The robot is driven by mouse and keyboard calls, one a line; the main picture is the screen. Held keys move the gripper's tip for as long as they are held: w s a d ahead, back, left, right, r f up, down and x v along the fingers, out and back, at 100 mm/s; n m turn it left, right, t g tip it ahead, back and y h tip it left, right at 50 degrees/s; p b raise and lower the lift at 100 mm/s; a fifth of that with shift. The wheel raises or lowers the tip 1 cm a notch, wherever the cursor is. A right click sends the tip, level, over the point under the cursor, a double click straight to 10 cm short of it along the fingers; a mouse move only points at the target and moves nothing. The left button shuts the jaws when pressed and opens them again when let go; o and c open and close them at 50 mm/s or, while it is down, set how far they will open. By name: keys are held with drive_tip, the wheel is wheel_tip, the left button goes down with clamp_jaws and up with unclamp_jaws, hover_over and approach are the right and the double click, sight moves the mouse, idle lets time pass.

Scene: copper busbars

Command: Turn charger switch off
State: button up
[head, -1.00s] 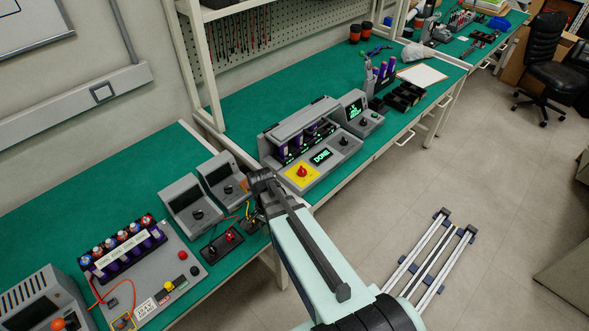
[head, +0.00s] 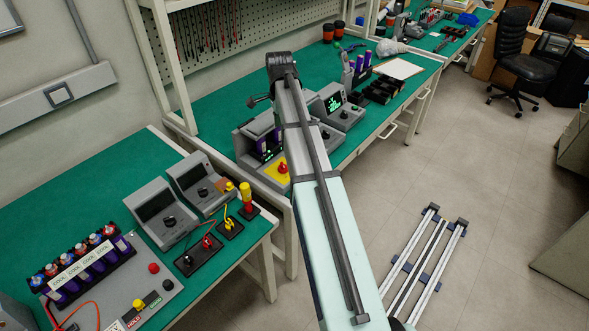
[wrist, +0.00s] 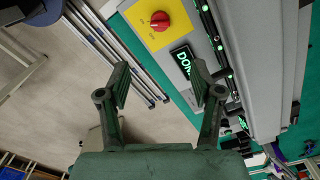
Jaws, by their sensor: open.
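The charger (head: 243,141) is a grey unit on the far green bench, partly hidden behind my arm in the head view. Its red rotary switch (head: 283,167) sits on a yellow plate. In the wrist view the red switch (wrist: 160,20) on the yellow plate (wrist: 148,38) is at the top, beside a green-lit display (wrist: 184,63) that reads DONE. My gripper (wrist: 160,83) is open and empty, its fingers apart below the switch in the picture and not touching it. In the head view the fingertips cannot be made out clearly.
A smaller grey meter (head: 334,104) with a green display stands right of the charger. Black bins (head: 383,89) and a white sheet (head: 399,68) lie farther along. The near bench holds grey instruments (head: 160,212) and a battery rack (head: 83,265). A shelf post (head: 153,65) rises behind.

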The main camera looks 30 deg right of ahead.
sight(283, 165)
wheel_tip(283, 165, down, 17)
drive_tip(key=p, duration=0.3)
drive_tip(key=shift+f+p, duration=0.1)
drive_tip(key=shift+p, duration=0.25)
drive_tip(key=shift+c, duration=0.2)
drive_tip(key=c, duration=1.1)
